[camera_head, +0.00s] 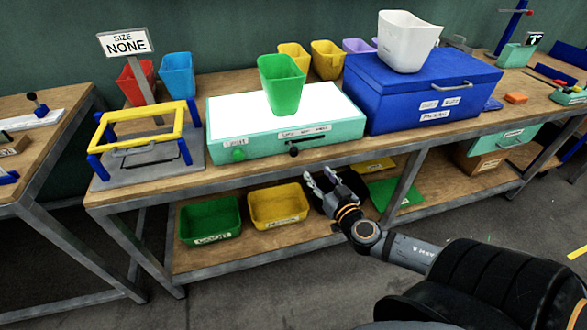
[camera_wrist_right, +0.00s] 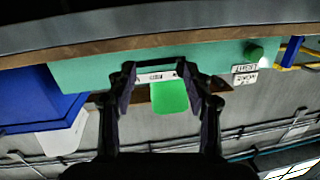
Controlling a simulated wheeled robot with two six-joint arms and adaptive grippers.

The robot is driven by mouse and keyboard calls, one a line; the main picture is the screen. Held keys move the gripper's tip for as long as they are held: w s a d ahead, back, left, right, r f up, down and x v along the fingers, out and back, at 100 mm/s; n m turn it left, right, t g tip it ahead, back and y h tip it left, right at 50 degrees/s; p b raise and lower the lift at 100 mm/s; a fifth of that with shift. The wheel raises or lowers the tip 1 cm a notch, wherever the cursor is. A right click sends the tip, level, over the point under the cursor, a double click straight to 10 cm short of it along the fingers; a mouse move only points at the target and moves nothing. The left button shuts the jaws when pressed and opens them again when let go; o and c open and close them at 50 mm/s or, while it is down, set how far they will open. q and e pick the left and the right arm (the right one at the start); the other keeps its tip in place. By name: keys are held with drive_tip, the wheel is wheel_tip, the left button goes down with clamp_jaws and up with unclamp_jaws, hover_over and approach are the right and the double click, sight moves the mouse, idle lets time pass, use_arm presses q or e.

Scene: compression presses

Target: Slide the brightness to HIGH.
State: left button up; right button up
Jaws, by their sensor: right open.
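The teal light box (camera_head: 330,146) has a lit white top and stands on the workbench. On its front is a white slider label (camera_head: 305,132) with print too small to read surely. A small black slider knob (camera_head: 294,151) sticks out below it, left of the label's middle. My right gripper (camera_head: 321,181) is open and empty, in front of and below the knob, apart from it. In the right wrist view, which is upside down, the open fingers (camera_wrist_right: 156,76) frame the label; I cannot make out the knob there. My left gripper is not in view.
A green knob (camera_head: 238,155) is at the box's left front. A green cup (camera_head: 282,84) stands on the lit top. A blue case (camera_head: 420,95) is to the right, a yellow-blue frame (camera_head: 138,126) to the left. Green and yellow bins (camera_head: 278,205) sit on the lower shelf.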

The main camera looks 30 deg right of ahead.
sight(297, 154)
drive_tip(key=shift+t+y, duration=0.5)
drive_tip(key=shift+t, duration=0.1)
drive_tip(key=w+a+r, duration=0.1)
drive_tip(key=w+r+b, duration=0.1)
drive_tip(key=w, duration=0.1)
drive_tip(key=w+a+r+b, duration=0.1)
drive_tip(key=shift+w+a+r, duration=0.1)
drive_tip(key=shift+w+a, duration=0.25)
drive_tip(key=w, duration=0.2)
drive_tip(key=w+p, duration=0.1)
drive_tip(key=w, duration=0.1)
drive_tip(key=shift+w+d+r, duration=0.1)
drive_tip(key=shift+d+r, duration=0.1)
drive_tip(key=shift+w+f, duration=0.15)
drive_tip(key=shift+w, duration=0.55)
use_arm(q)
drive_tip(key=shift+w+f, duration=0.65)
use_arm(e)
clamp_jaws()
